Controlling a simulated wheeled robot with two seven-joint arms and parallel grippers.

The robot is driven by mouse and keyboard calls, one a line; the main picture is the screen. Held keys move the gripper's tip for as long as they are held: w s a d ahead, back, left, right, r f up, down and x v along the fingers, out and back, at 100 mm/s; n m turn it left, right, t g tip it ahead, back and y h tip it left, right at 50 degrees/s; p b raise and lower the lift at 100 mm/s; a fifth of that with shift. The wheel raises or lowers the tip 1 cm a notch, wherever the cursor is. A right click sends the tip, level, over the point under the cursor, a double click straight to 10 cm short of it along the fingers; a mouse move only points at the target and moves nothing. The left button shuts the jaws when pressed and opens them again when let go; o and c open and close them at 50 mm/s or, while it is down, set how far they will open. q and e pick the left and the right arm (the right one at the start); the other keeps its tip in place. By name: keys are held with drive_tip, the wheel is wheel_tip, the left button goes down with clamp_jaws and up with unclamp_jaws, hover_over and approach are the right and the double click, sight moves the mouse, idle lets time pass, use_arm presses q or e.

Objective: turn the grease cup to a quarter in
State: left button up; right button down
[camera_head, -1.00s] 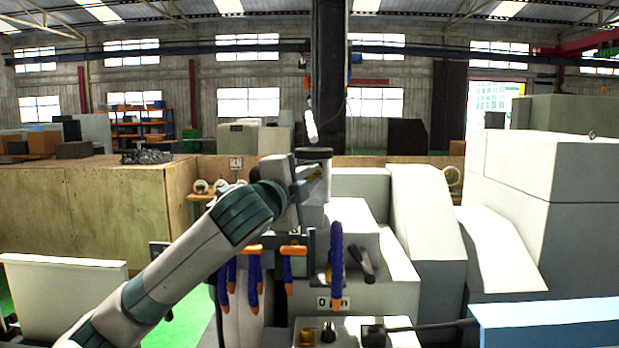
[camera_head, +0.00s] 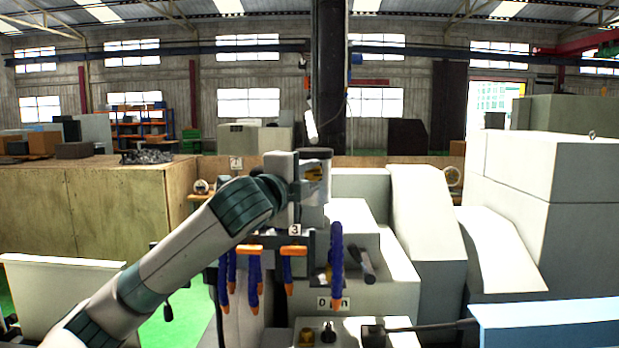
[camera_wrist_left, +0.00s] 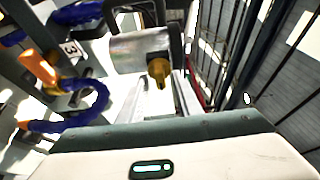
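A brass-coloured cup, which looks like the grease cup (camera_wrist_left: 159,72), sits at the end of a grey cylinder (camera_wrist_left: 138,50) in the left wrist view. In the head view a yellow patch (camera_head: 315,171) shows at the left arm's tip, beside a grey upright cylinder (camera_head: 314,190); I cannot tell whether it is the same cup. My left gripper (camera_head: 312,180) is at this spot. Its fingers are small and partly hidden, so its opening and any contact are unclear. My right gripper is not in view.
Blue hoses with orange tips (camera_head: 337,255) hang just below the left wrist. A plate marked 3 (camera_head: 295,229) is near them. A dark lever (camera_head: 365,263) and pale machine housings (camera_head: 430,225) stand to the right. A wooden partition (camera_head: 100,205) is at left.

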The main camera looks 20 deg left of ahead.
use_arm(q)
drive_tip(key=shift+s, duration=0.1)
drive_tip(key=shift+s+a+b, duration=0.1)
drive_tip(key=shift+s+b, duration=0.35)
drive_tip(key=shift+s, duration=0.05)
drive_tip(key=s+a+b, duration=0.1)
drive_tip(key=s+b, duration=0.6)
drive_tip(key=s, duration=0.9)
drive_tip(key=shift+a, duration=0.4)
